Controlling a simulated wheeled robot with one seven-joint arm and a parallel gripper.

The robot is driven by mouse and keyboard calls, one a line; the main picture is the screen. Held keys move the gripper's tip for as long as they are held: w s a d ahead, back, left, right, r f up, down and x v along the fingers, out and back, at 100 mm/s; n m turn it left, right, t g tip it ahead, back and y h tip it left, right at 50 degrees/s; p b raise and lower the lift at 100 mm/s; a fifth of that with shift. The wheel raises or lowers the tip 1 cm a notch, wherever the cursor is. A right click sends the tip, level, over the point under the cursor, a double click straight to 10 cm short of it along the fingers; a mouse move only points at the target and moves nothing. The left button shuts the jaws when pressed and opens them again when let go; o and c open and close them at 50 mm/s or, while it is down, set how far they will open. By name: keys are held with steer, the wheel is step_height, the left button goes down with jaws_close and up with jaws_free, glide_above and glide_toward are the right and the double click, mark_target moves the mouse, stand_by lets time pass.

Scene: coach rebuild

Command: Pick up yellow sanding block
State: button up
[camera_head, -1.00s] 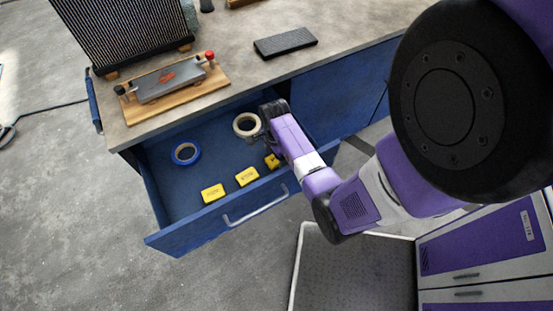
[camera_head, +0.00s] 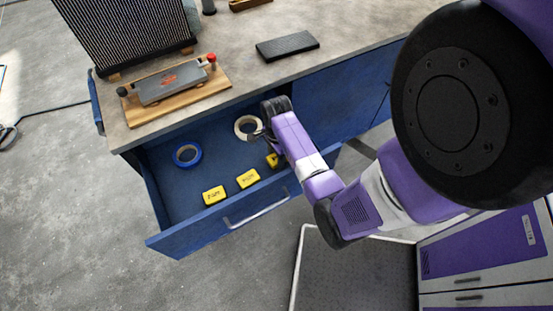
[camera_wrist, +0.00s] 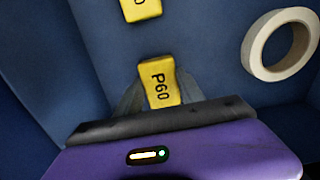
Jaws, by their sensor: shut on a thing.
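A yellow sanding block marked P60 (camera_wrist: 160,84) sits between the two fingers of my gripper (camera_wrist: 159,93) in the wrist view. The fingers are shut on its sides. In the head view this block (camera_head: 273,160) is partly hidden by my gripper (camera_head: 272,150), at the right side of the open blue drawer (camera_head: 215,148). I cannot tell whether it is clear of the drawer floor. Two other yellow blocks lie to its left, a middle one (camera_head: 248,178) and a left one (camera_head: 213,195). One of them shows at the top of the wrist view (camera_wrist: 141,9).
A cream tape roll (camera_head: 248,127) lies close to my gripper and shows at right in the wrist view (camera_wrist: 250,48). A blue tape roll (camera_head: 187,155) lies further left. The drawer front with its handle (camera_head: 257,207) borders the near side; the worktop (camera_head: 235,62) overhangs behind.

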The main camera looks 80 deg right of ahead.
step_height(320, 180, up, 18)
steer(key=p, duration=0.2)
steer(key=shift+f, duration=0.25)
